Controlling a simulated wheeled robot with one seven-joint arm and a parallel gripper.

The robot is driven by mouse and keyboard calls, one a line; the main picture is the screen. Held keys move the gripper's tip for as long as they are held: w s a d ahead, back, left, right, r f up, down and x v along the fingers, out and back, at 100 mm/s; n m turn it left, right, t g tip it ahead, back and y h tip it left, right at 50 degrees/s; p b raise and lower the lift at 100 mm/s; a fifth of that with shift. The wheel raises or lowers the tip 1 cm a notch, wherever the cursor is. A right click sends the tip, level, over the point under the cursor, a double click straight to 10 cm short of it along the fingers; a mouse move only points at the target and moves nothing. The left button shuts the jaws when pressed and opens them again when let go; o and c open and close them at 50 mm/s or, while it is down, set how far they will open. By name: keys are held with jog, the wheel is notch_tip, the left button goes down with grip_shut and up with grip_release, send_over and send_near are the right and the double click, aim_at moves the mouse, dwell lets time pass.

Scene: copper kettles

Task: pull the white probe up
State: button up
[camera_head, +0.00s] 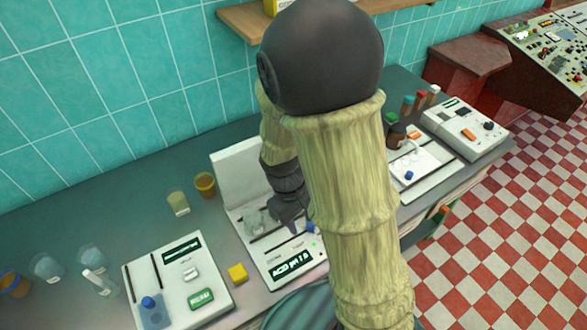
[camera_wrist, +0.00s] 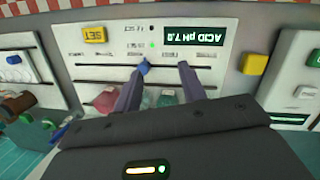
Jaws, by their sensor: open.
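The white pH meter (camera_head: 262,225) stands on the bench with its green display (camera_head: 290,264) reading ACID pH 7.0. The display also shows upside down in the wrist view (camera_wrist: 193,36). My gripper (camera_head: 295,222) is above the meter's panel, open and empty. In the wrist view its two fingers (camera_wrist: 164,68) point at the slotted panel, and a small blue knob (camera_wrist: 145,66) shows at the left fingertip; contact is unclear. I cannot tell for certain which part is the white probe.
Another white device (camera_head: 205,289) with a MENU button stands at left, a yellow block (camera_head: 237,273) beside it. An amber cup (camera_head: 204,184) stands behind. Bottles and a white device (camera_head: 465,128) are at right. My arm covers much of the bench's middle.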

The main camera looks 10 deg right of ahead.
jog(key=w+a+n+t+h+p, duration=0.2)
jog(key=a+n+t+h, duration=0.2)
jog(key=a+n+h, duration=0.3)
jog(key=w+a+r+n+t+h+p, duration=0.1)
jog(key=a+n+t+h, duration=0.4)
jog(key=n, duration=0.5)
jog(key=shift+w+a+r+n+h+p, duration=0.3)
jog(key=shift+w+a+h+p, duration=0.15)
jog(key=shift+w+a+h, duration=0.55)
jog(key=shift+d, duration=0.15)
jog(key=p+x, duration=0.6)
jog(key=x, duration=1.1)
jog(key=shift+w+r, duration=0.15)
jog(key=shift+w, duration=0.05)
